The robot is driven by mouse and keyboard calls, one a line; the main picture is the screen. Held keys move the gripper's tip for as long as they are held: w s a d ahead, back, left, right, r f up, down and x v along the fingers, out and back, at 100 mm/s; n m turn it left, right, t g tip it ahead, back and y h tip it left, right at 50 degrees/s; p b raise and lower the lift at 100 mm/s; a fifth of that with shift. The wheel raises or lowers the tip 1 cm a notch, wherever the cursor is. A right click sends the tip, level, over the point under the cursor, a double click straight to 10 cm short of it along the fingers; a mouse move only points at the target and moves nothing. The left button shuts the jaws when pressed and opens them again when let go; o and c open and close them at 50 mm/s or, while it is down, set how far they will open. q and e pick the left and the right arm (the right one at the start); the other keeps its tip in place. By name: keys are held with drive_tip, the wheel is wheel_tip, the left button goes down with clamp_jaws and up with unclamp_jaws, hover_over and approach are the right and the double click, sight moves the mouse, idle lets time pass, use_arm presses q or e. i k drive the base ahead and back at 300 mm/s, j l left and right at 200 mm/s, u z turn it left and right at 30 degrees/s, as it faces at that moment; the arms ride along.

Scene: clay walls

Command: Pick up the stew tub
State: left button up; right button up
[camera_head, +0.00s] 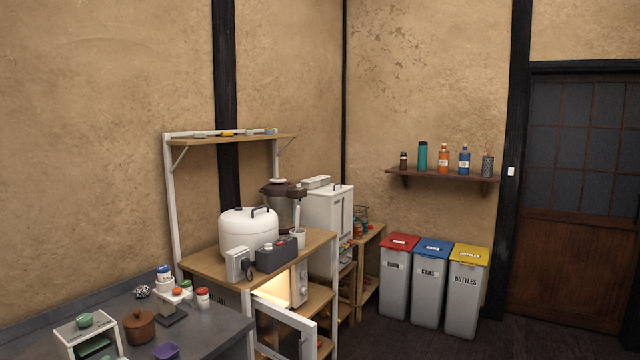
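I cannot tell for sure which thing is the stew tub. Several small white tubs stand at the back of the grey counter: a blue-lidded tub (164,272) sits highest, a green-lidded tub (186,287) is to its right, and a red-lidded tub (203,297) is at the far right. Their labels are too small to read. A brown lidded pot (139,327) stands in front of them to the left. Neither of my grippers shows in the head view.
A microwave door (285,322) hangs open, its inside lit, beside the grey counter (215,335). A white cooker (248,232) stands on the wooden cart above. A small white rack (75,335) and purple bowl (166,351) are at the counter's front. Bins (430,285) stand right.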

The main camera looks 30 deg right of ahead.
sight(312, 183)
drive_tip(key=i+l, duration=0.15)
drive_tip(key=l, duration=0.25)
drive_tip(key=i+l+u, duration=0.1)
drive_tip(key=l, duration=0.25)
drive_tip(key=i+l, duration=0.25)
drive_tip(key=l, duration=0.15)
drive_tip(key=i+l+u, duration=0.1)
drive_tip(key=l, duration=0.3)
drive_tip(key=i+l, duration=0.15)
drive_tip(key=l, duration=0.25)
